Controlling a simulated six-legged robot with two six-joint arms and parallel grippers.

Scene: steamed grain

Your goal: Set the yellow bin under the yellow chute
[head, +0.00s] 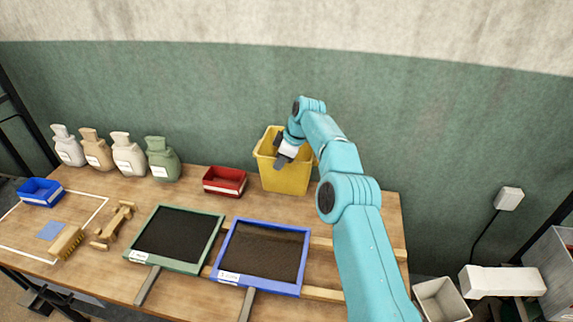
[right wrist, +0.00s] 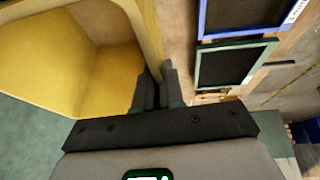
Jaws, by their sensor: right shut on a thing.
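The yellow bin (head: 284,180) is upright at the back right of the wooden table. I cannot tell whether its base touches the table. My right gripper (head: 283,160) reaches in from the right and is shut on the bin's rim. In the right wrist view, the gripper's fingers (right wrist: 156,88) stand on either side of the wall of the yellow bin (right wrist: 100,65), whose visible inside looks empty. No yellow chute shows in either view. My left gripper is out of view.
A red tray (head: 224,181) stands left of the bin. Green-framed (head: 174,262) and blue-framed (head: 228,278) sieves lie in front. A pale bin (head: 441,299) stands beyond the table's right edge.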

